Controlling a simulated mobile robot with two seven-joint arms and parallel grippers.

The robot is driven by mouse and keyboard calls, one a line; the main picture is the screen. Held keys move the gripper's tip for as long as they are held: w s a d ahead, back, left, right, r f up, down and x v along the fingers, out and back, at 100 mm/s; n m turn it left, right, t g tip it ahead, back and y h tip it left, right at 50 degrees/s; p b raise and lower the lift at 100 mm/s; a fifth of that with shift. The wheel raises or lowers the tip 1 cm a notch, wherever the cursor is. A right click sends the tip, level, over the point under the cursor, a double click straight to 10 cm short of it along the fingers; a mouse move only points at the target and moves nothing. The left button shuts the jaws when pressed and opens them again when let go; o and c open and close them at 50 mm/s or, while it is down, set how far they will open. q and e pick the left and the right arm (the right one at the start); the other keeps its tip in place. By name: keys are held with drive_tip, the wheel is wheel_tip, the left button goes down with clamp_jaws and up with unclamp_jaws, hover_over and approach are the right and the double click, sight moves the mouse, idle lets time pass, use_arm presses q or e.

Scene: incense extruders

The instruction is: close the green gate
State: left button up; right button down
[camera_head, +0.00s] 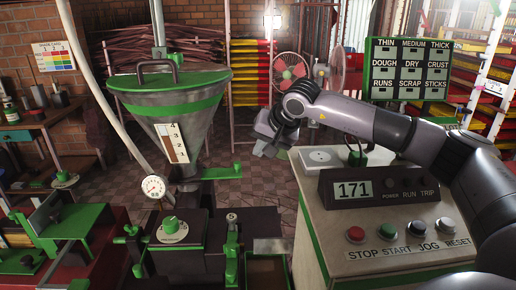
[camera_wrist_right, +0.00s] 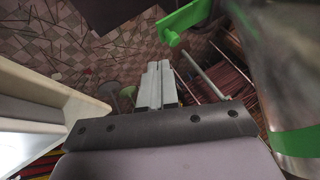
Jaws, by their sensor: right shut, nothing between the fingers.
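What looks like the green gate (camera_head: 222,172) is a flat green bar with a raised tab at its right end. It sticks out to the right below the metal hopper (camera_head: 205,125). In the right wrist view the green bar (camera_wrist_right: 186,18) shows at the top, apart from my fingers. My right gripper (camera_head: 262,150) is to the right of the bar and a little higher, and touches nothing that I can see. Its two fingers (camera_wrist_right: 157,66) are together and empty. The bar's inner end is hidden under the hopper. My left gripper is not in view.
A control box (camera_head: 350,215) with a 171 display and several buttons stands at the right, close under my right arm. A round gauge (camera_head: 154,187) and green-knobbed machine parts stand below the hopper. Tiled floor (camera_head: 275,195) shows between machine and box.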

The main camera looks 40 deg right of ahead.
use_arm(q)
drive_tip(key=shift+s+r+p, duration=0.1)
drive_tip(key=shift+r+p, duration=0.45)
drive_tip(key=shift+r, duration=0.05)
use_arm(e)
drive_tip(key=x, duration=0.8)
drive_tip(key=shift+w, duration=0.1)
